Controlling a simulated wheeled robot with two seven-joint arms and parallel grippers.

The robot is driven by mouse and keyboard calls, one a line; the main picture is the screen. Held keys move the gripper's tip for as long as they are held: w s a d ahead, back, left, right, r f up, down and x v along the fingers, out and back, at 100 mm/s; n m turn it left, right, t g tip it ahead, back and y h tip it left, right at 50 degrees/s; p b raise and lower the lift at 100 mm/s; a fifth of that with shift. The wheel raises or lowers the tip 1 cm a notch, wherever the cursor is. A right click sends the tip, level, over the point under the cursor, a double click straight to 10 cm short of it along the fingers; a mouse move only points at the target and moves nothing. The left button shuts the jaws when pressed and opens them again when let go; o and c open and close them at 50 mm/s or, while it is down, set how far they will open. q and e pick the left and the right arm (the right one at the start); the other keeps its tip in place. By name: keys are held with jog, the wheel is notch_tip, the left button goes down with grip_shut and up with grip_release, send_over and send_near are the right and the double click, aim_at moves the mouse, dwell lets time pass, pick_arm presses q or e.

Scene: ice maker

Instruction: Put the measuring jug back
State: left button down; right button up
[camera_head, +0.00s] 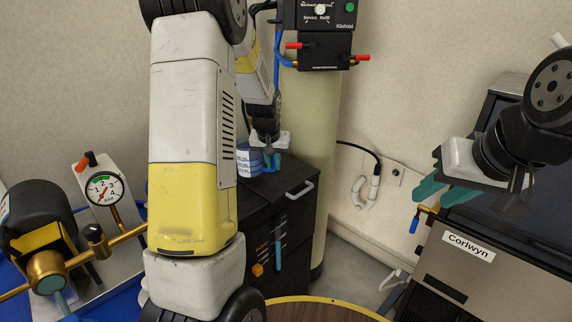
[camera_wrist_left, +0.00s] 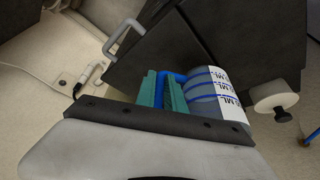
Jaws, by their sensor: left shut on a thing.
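The measuring jug (camera_head: 249,161) is pale with blue bands and printed ML markings. It is at the top of the black cabinet (camera_head: 290,186); I cannot tell whether it rests on it. The jug fills the right of centre in the left wrist view (camera_wrist_left: 208,88). My left gripper (camera_head: 271,162) is shut on the jug's blue handle, with its teal fingers (camera_wrist_left: 163,91) on either side of it. Its arm hides part of the head view. My right gripper (camera_head: 442,190) is open and empty by the Corlwyn machine at the right.
The cabinet has a light handle (camera_head: 300,190) and tools on its front. A pressure gauge (camera_head: 104,188) and brass pipes stand at the left. The steel Corlwyn machine (camera_head: 470,262) stands at the right. A round wooden top (camera_head: 320,312) is at the bottom.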

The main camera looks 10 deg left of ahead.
aim_at(274, 168)
pick_arm(q)
jog(key=shift+w+a, duration=0.2)
jog(key=shift+w, duration=0.85)
jog(key=shift+s+f, duration=0.1)
jog(key=shift+f, duration=1.7)
jog(key=shift+f, duration=0.15)
jog(key=c, duration=1.4)
grip_release()
jog(key=shift+c, duration=0.2)
